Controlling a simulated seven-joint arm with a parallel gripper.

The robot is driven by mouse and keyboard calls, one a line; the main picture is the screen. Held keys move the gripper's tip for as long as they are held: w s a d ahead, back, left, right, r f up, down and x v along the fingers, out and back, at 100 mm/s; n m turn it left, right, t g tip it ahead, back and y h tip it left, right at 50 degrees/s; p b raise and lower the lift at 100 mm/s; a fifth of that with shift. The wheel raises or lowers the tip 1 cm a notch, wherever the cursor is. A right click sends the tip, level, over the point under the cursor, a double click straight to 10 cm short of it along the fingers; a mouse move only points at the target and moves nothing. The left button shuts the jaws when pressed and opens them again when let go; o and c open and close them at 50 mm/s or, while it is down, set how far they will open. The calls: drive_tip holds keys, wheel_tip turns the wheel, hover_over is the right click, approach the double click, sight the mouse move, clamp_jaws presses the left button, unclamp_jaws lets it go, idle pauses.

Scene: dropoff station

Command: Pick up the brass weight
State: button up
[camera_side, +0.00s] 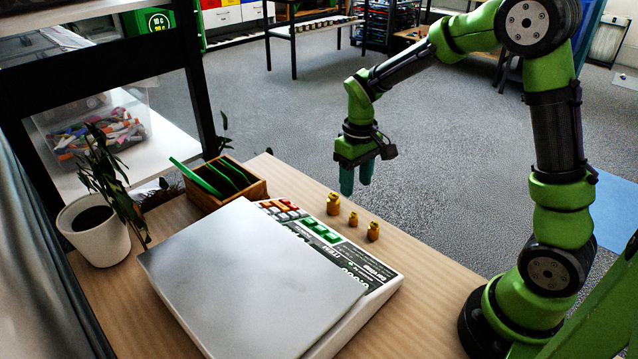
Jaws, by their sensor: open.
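Three brass weights of different sizes stand upright on the wooden table, right of the scale's keypad. The largest brass weight (333,204) is at the back left of the group. The smallest brass weight (353,219) is in the middle, and a medium brass weight (373,231) is at the front right. My gripper (357,186) points down with its fingers apart and empty. In the picture its fingertips show just above and right of the largest weight. They touch none of the weights; the exact height and depth gap is hard to tell.
A scale (270,275) with a flat metal plate fills much of the table (440,268). A wooden box (228,183) with green items stands behind it. A white plant pot (95,232) is at the left. Bare tabletop lies right of the weights.

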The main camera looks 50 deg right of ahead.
sight(354, 213)
wheel_tip(354, 213, down, 10)
drive_tip(key=shift+s+a+r, duration=0.1)
drive_tip(key=shift+s, duration=0.05)
idle(0.3)
clamp_jaws()
